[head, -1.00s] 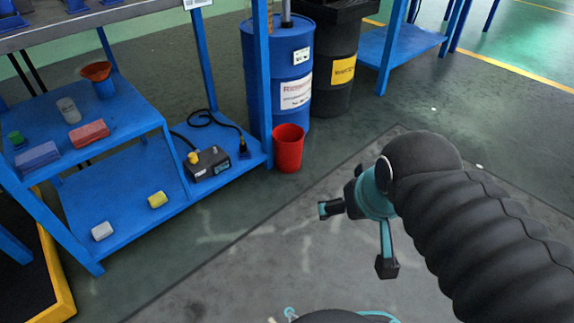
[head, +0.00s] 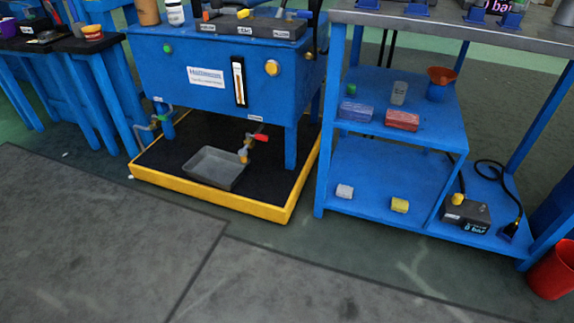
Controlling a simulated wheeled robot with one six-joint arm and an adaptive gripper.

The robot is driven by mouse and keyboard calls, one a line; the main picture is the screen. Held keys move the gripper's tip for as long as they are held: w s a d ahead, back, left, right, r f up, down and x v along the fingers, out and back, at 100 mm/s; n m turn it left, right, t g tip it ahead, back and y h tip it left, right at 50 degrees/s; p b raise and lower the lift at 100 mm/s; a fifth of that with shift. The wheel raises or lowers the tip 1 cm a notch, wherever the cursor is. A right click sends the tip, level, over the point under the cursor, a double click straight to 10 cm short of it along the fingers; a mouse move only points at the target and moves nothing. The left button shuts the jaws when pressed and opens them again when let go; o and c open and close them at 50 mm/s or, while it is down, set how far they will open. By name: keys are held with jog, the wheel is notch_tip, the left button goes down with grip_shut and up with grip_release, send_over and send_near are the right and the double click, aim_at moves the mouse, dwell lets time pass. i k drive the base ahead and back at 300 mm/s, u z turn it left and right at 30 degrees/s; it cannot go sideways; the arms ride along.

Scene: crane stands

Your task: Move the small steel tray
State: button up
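The small steel tray (head: 214,167) is a shallow grey rectangular pan. It lies on the black floor of a yellow-edged spill tray (head: 210,197), under a blue tank bench. A small valve with a red handle (head: 257,137) and a brass-coloured end is just right of the steel tray, by its back right corner. The inside of the steel tray looks empty. My gripper is not in the current head view.
The blue tank bench (head: 205,75) has legs rising from the spill tray. A blue shelf unit (head: 372,172) with small items stands to the right, and a red bucket (head: 553,270) beyond it. A dark-topped bench (head: 60,45) is at left. The front floor is clear.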

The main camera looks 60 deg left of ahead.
aim_at(221, 169)
jog(key=u, duration=2.6)
jog(key=i, duration=0.85)
jog(key=u, duration=0.45)
jog(key=i, duration=1.15)
jog(key=u, duration=0.4)
